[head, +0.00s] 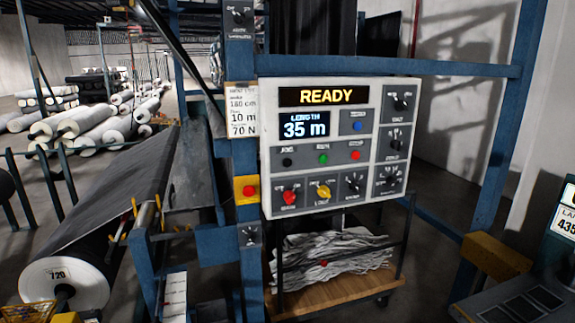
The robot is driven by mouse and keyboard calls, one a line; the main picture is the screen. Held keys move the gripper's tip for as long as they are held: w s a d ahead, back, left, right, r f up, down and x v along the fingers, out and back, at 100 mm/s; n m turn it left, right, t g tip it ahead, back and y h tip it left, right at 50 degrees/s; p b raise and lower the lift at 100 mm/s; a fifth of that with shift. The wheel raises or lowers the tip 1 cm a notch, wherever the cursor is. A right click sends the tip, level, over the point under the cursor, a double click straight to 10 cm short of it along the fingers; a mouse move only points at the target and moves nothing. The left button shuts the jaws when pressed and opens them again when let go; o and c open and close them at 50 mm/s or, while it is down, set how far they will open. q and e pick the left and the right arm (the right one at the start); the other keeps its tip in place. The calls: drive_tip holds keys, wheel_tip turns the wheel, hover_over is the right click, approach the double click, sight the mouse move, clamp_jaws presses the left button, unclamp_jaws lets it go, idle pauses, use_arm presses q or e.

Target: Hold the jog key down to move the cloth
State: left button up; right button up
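The control panel (266,185) is a pale box on a blue frame, facing me. Its yellow display (327,96) reads READY, and a blue screen (304,125) reads LENGTH 35 m. The black button (287,162) sits at the left of a row with a green and a red button; its small label looks like JOG. Nothing touches it. The grey cloth (130,170) slopes down to a large roll (65,275) marked 720 at the lower left. Neither of my grippers is in view.
A red button on a yellow box (247,189) sits left of the panel. Below the panel is a cart (335,291) with crumpled grey cloth. A blue upright (505,130) and a yellow block (497,257) stand to the right. Many rolls (90,125) lie behind left.

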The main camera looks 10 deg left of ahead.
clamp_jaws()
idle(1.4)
